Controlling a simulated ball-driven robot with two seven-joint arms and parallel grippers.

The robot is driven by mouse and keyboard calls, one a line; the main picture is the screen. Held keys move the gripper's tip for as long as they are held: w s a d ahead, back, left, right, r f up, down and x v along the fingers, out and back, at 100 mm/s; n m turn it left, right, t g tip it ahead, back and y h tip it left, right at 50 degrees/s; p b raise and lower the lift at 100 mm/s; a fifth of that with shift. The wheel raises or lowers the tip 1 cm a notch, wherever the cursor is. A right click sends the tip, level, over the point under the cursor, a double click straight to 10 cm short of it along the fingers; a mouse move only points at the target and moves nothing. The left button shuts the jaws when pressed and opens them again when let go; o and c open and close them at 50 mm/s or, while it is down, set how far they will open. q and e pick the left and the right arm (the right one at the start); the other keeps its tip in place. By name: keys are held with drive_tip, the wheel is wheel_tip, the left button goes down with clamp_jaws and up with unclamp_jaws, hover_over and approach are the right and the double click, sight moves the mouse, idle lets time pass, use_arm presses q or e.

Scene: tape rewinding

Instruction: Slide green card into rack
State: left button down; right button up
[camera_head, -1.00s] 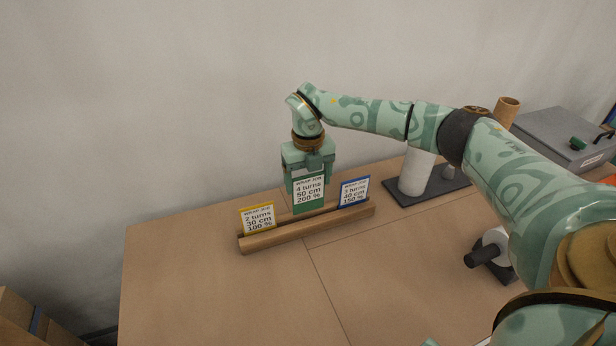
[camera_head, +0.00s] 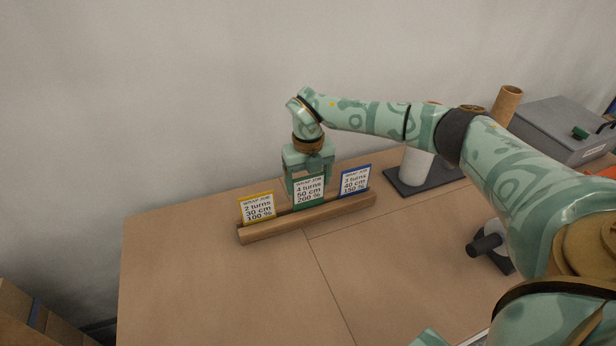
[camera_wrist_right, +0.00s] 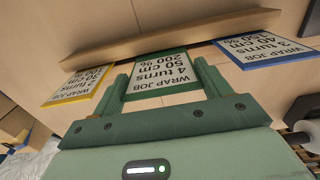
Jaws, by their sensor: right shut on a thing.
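The green card (camera_head: 309,190) reads "4 turns, 50 cm, 200 %" and stands upright at the middle of the wooden rack (camera_head: 318,214), between the yellow and blue cards. Its lower edge meets the rack; how deep it sits in the slot I cannot tell. My right gripper (camera_head: 308,177) is above and behind the rack, shut on the green card. In the right wrist view the green card (camera_wrist_right: 163,72) lies between the two fingers, with the rack (camera_wrist_right: 150,40) beyond it. My left gripper is not in view.
A yellow card (camera_head: 257,208) stands at the rack's left end and a blue card (camera_head: 355,181) at its right. A white roll on a dark stand (camera_head: 415,172) is to the right. The table front (camera_head: 230,290) is clear.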

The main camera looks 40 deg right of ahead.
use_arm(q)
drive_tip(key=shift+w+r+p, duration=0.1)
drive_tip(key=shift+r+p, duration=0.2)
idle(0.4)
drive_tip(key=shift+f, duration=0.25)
use_arm(e)
drive_tip(key=shift+f, duration=0.7)
drive_tip(key=o, duration=1)
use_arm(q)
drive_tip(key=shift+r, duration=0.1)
use_arm(e)
drive_tip(key=shift+r, duration=0.15)
use_arm(q)
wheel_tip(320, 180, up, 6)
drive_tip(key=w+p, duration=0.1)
drive_tip(key=p, duration=0.5)
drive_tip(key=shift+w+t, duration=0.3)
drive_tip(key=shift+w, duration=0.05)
use_arm(e)
wheel_tip(320, 180, up, 8)
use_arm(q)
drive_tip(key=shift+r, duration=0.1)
